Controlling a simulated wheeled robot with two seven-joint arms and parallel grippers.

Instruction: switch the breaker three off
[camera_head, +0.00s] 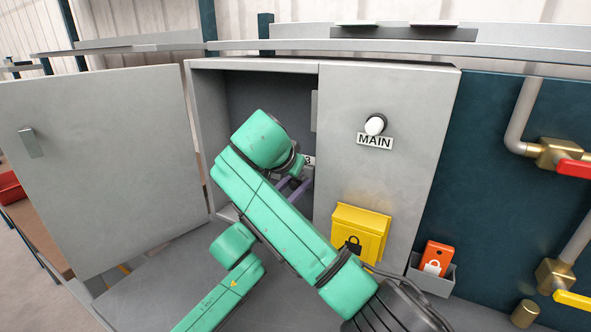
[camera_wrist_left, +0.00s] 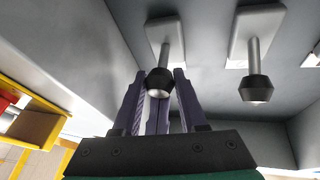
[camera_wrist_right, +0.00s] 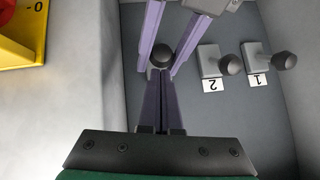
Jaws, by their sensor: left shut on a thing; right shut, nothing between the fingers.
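Breaker three is inside the open grey cabinet, and its "3" label (camera_head: 308,160) shows partly behind my arm in the head view. My left gripper (camera_head: 296,187) has its purple fingers at this lever. In the left wrist view, the black-tipped lever (camera_wrist_left: 159,82) sits between the fingers of my left gripper (camera_wrist_left: 155,90). In the right wrist view, its knob (camera_wrist_right: 162,56) is between the left gripper's fingers coming from above. My right gripper (camera_wrist_right: 161,85) is shut and empty, its tips just below that knob. In the head view its fingers are hidden.
Breakers two (camera_wrist_right: 229,65) and one (camera_wrist_right: 284,61) stand beside the held lever. The cabinet door (camera_head: 110,165) is swung open to the left.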

